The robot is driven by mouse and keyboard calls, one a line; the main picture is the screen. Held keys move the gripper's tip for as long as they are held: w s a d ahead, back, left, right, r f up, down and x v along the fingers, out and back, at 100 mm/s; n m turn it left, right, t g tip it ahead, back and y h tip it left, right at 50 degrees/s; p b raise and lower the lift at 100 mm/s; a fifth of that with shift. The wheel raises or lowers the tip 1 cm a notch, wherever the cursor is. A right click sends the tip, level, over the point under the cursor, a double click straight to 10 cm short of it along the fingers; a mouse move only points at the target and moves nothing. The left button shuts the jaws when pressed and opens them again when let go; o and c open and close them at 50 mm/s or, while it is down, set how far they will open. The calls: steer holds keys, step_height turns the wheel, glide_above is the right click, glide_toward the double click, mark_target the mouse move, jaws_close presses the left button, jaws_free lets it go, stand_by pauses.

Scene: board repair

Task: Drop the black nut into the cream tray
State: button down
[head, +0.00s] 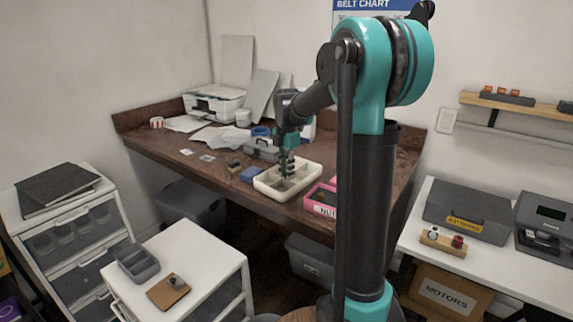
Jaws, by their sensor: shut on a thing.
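The cream tray (267,190), divided into compartments, sits near the front edge of the brown workbench. My gripper (287,171) points down over the tray, with its fingertips low above or inside the compartments; I cannot tell which. It is shut on a small dark thing, taken as the black nut, which is too small and dark to make out against the fingers.
A pink bin (313,203) labelled "NU…" stands right of the tray, partly hidden by my arm. A blue box (250,174) and a grey toolbox (262,150) are close by on the left and behind. The workbench (215,180) is fairly clear at front left.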

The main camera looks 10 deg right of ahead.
steer(key=shift+f, duration=1.1)
steer(key=c, duration=1.4)
jaws_free()
steer(key=shift+o, duration=0.2)
step_height(320, 180, up, 12)
